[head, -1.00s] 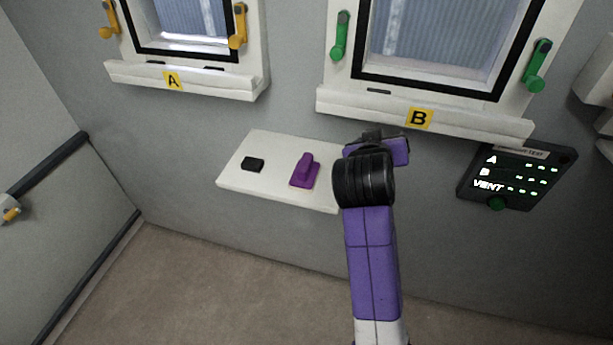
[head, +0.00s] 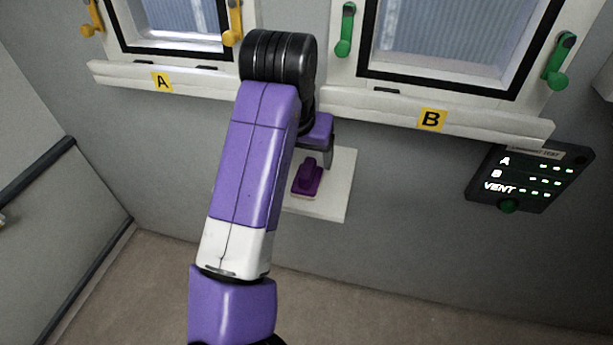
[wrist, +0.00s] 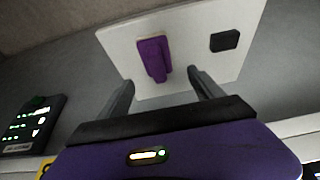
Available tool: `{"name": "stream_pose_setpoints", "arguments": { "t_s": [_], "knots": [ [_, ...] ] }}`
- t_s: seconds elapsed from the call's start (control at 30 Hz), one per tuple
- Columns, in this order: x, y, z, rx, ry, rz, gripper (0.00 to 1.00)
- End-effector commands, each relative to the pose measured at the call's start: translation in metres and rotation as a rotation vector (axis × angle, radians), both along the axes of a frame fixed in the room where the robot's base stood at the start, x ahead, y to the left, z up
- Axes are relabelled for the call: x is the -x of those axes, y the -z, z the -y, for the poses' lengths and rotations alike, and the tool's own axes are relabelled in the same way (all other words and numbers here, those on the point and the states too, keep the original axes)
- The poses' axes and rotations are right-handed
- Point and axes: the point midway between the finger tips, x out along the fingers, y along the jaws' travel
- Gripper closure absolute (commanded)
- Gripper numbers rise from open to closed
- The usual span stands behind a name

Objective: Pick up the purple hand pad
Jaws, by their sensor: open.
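The purple hand pad (head: 307,178) has a flat base and a raised grip. It lies on a white shelf (head: 333,203) fixed to the grey wall below the windows. In the wrist view the purple pad (wrist: 154,59) lies on the white shelf (wrist: 190,25), ahead of my gripper and nearer its left finger. My gripper (wrist: 160,85) is open, with nothing between its fingers, and appears apart from the pad. In the head view my arm hides the left part of the shelf and most of my gripper.
A small black block (wrist: 225,40) lies on the same shelf beside the pad. Window A's sill (head: 120,78) and window B's sill (head: 480,123) jut out above the shelf. A dark panel (head: 528,178) with lit lettering is on the wall at right.

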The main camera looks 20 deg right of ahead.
Motion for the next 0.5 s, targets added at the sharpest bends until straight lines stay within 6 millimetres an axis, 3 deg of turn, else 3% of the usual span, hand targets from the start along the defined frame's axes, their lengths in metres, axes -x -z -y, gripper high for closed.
{"name": "stream_pose_setpoints", "arguments": {
  "t_s": [0.5],
  "knots": [
    [-0.012,0.059,0.015,0.001,-0.001,0.001,0.24]
  ]
}}
